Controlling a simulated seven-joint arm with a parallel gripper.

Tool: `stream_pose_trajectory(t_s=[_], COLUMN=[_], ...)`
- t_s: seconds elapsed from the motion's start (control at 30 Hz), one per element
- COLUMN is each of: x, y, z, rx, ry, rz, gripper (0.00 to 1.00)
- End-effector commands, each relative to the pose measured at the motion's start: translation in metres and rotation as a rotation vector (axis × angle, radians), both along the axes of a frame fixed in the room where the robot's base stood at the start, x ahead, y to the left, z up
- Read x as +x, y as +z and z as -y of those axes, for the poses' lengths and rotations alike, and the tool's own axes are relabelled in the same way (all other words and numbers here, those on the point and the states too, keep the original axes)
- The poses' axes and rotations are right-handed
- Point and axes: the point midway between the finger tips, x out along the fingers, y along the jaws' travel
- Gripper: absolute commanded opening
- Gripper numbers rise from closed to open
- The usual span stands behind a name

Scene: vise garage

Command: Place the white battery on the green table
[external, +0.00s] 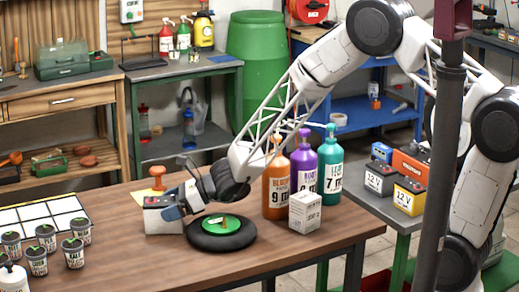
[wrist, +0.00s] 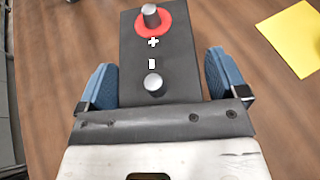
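The white battery (external: 163,217), a pale box with a dark top, stands upright on the brown wooden table at the left of centre in the external view. In the wrist view its dark top (wrist: 160,65) shows two round terminals, one with a red ring. My gripper (external: 172,204) is low at the battery; in the wrist view its blue fingers (wrist: 162,82) are open on either side of it, with gaps at the tips. A grey-topped table with green legs (external: 350,184) stands at the right. Another green-legged table (external: 185,70) stands at the back.
Several other batteries, including a yellow one (external: 409,196), crowd the right table. Tall bottles (external: 304,160), a small white box (external: 305,212) and a round black-and-green object (external: 222,234) stand right of my gripper.

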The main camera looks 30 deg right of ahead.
Motion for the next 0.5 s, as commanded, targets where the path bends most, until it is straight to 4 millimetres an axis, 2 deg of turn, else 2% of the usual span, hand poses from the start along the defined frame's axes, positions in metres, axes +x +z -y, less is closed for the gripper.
stream_pose_trajectory(t_s=[0.03,0.07,0.5], x=[0.0,0.0,0.0], y=[0.0,0.0,0.0], z=[0.0,0.0,0.0001], rx=[0.0,0.0,0.0], ry=[0.0,0.0,0.0], rz=[0.0,0.0,0.0], gripper=[0.84,0.79,0.12])
